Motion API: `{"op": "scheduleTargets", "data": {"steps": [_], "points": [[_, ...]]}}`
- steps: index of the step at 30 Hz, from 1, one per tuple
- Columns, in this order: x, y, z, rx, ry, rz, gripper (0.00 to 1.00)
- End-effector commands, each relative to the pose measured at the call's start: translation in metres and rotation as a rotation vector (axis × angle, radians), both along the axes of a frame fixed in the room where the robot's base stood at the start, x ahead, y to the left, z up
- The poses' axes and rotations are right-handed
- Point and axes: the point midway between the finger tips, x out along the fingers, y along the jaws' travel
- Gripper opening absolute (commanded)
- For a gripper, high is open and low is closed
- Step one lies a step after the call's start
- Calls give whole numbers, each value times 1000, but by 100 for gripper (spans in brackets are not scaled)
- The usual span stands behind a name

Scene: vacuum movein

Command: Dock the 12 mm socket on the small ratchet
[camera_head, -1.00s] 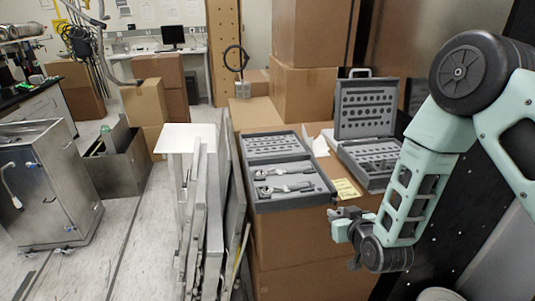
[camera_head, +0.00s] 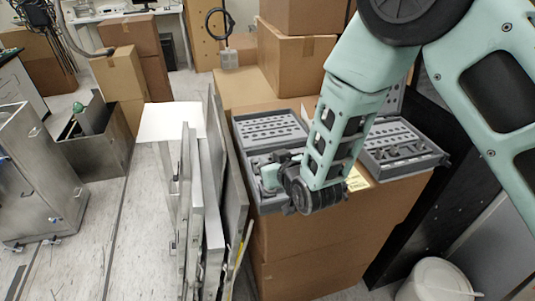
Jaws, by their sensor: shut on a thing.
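The left open grey tool case (camera_head: 238,147) stands on the cardboard boxes, its hole-filled lid section at the back. Its front tray, where two ratchets showed earlier, is now mostly covered by my gripper and wrist. My gripper (camera_head: 268,178) is over this front tray, pointing left. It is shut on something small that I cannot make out. I cannot tell whether it touches a ratchet. The right open grey case (camera_head: 432,158) holds rows of sockets; my forearm hides its left part. I cannot pick out the 12 mm socket.
The cardboard box (camera_head: 300,245) carries both cases. Upright metal panels (camera_head: 213,200) lean close on the left. More boxes (camera_head: 295,55) stand behind. A white bucket (camera_head: 437,280) is at lower right.

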Motion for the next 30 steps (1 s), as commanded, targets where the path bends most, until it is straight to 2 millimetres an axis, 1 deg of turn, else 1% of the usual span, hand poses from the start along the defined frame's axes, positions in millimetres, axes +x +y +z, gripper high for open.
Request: {"op": "scheduleTargets", "data": {"steps": [8,12,16,21,30], "points": [[0,0,-24,0,0,0,0],[0,0,-40,-1,2,0,0],[0,0,-50,0,0,0,0],[0,0,-56,0,-1,-1,0],[0,0,-55,0,-1,-1,0]]}}
